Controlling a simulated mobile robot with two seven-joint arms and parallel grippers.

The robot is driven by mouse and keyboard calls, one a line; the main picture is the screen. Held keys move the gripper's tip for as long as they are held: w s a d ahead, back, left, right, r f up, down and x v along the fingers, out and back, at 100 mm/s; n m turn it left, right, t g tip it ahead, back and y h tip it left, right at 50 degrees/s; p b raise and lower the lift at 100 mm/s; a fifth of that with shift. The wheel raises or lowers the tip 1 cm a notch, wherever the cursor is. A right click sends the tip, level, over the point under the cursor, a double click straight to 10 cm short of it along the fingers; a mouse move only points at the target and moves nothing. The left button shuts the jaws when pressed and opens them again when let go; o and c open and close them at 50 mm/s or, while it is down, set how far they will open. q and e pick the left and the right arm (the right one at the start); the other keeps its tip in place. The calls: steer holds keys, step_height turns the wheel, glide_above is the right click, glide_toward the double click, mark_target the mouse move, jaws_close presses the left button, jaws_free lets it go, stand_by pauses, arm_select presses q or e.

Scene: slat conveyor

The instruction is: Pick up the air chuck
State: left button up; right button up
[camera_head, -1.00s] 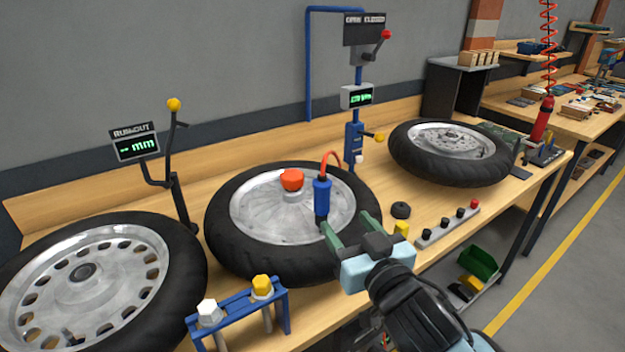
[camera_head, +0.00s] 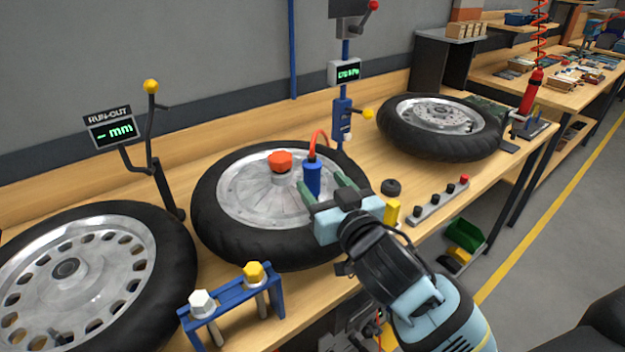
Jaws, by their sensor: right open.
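The air chuck (camera_head: 312,178), a blue cylinder with a red hose looping from its top, stands upright at the middle wheel (camera_head: 222,226), near the right side of its silver disc. My right gripper (camera_head: 326,186) is open, with its green fingers at the chuck's level. One finger shows just left of the chuck's lower part and the other to its right. I cannot tell whether either finger touches it. The chuck's lower end is hidden by the gripper. My left gripper is not in view.
A blue stand (camera_head: 232,305) with a white and a yellow hex-headed tool is in front. A gauge post (camera_head: 343,120) stands behind. A black puck (camera_head: 391,187) and button strip (camera_head: 438,203) lie right of the gripper.

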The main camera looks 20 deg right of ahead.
mark_target(316, 174)
steer(key=w, duration=0.2)
steer(key=w+r, duration=0.1)
steer(key=shift+w+a+p, duration=0.2)
steer(key=shift+a+p, duration=0.1)
steer(key=shift+a, duration=0.1)
steer(key=shift+w+a+f, duration=0.1)
steer(key=shift+w, duration=0.5)
steer(key=c, duration=1.2)
